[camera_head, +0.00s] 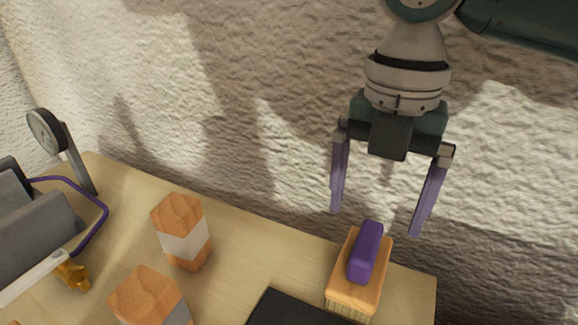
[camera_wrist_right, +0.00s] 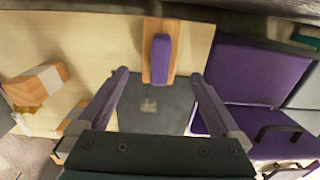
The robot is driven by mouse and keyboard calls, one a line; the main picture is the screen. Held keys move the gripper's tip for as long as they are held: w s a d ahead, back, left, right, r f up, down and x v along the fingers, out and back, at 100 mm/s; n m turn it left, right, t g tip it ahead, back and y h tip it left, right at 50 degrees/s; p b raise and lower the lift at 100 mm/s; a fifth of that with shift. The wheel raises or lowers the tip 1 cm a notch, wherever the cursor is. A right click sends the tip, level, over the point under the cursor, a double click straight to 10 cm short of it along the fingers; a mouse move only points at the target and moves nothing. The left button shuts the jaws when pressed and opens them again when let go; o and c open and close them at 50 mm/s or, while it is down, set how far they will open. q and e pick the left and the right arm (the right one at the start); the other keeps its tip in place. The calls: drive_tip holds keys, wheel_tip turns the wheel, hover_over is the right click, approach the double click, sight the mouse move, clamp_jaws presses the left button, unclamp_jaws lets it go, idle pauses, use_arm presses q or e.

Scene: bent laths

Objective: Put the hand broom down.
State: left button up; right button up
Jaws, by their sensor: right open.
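The hand broom (camera_head: 341,285) has a light wooden block, a purple grip on top and pale bristles below. It rests bristles down on the wooden table near its back right corner, and it also shows in the wrist view (camera_wrist_right: 161,60). My right gripper (camera_head: 376,223) is open and empty, with its two purple fingers above the broom and apart from it. In the wrist view the fingertips (camera_wrist_right: 158,74) stand on either side of the line of the broom. My left gripper is not in view.
Two wooden blocks with pale bands (camera_head: 182,232) (camera_head: 147,297) stand on the table (camera_head: 245,255). A dark flat thing (camera_head: 295,310) lies left of the broom. A round-headed tool (camera_head: 47,130) and grey, purple-framed gear (camera_head: 48,215) are at the left. A rough wall rises behind.

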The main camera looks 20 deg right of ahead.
drive_tip(key=shift+a+r, duration=0.1)
drive_tip(key=shift+r, duration=0.7)
drive_tip(key=s+a+f+m+t+y, duration=0.25)
drive_tip(key=s+a+f+m, duration=0.35)
drive_tip(key=s+a+m, duration=0.4)
drive_tip(key=s+d+m+t+h, duration=0.1)
drive_tip(key=s+d+m, duration=0.5)
drive_tip(key=m, duration=0.8)
drive_tip(key=shift+d+h, duration=0.55)
drive_tip(key=shift+h, duration=0.1)
